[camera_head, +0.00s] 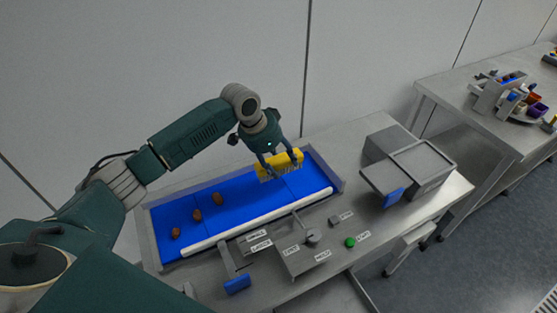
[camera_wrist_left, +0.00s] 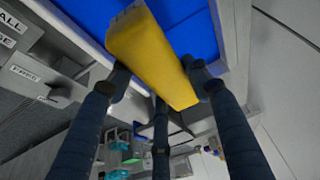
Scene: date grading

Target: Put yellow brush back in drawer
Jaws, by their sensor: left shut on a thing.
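My left gripper (camera_head: 279,158) is shut on the yellow brush (camera_head: 284,162) and holds it above the far right part of the blue belt. The brush's bristles hang below its yellow block in the head view. In the left wrist view the brush (camera_wrist_left: 150,55) is a yellow block between the dark fingers (camera_wrist_left: 160,90). A grey box (camera_head: 425,160) at the right of the table has a part with a blue handle (camera_head: 393,197) sticking out at its front left, which looks like the drawer. Its inside is hard to make out. My right gripper is not in view.
Several brown dates (camera_head: 197,214) lie on the left half of the belt (camera_head: 240,200). A white bar runs along its near edge. In front are labelled plates, a dial (camera_head: 312,236), a green button (camera_head: 350,242) and another blue handle (camera_head: 237,284). A second table (camera_head: 480,120) with clutter stands at right.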

